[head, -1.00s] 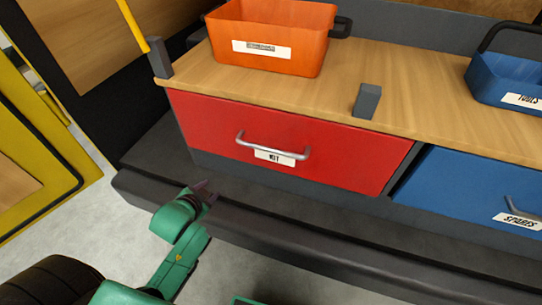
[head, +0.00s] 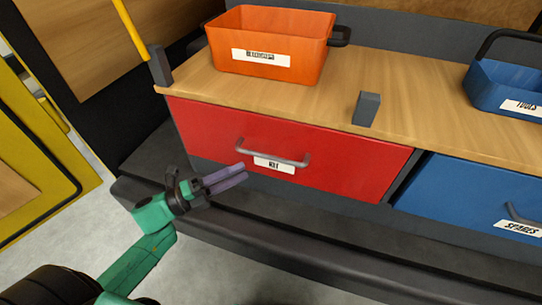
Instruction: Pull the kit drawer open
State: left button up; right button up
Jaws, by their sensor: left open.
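The red kit drawer (head: 345,160) is shut in the bench front, under the wooden top. Its curved grey handle (head: 272,155) sits across the upper middle of its face, above a white label reading KIT (head: 274,165). My left gripper (head: 243,174) is open and empty, in front of the drawer's left part. Its purple-grey fingers point right, toward the handle's left end, and look apart from it. The distance in depth is hard to tell. My right gripper is not in view.
An orange bin (head: 270,45) stands on the wooden top (head: 430,115), with a small grey block (head: 367,108) near the edge. A blue SPARES drawer (head: 460,190) is to the right, below a blue tote (head: 505,90). A dark ledge (head: 330,245) runs along the bench's foot.

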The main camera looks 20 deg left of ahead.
aim_at(271, 156)
pick_arm(q)
jog(key=p+x, duration=0.1)
jog(key=x, duration=0.9)
jog(key=shift+s+a, duration=0.1)
grip_shut()
dwell(0.8)
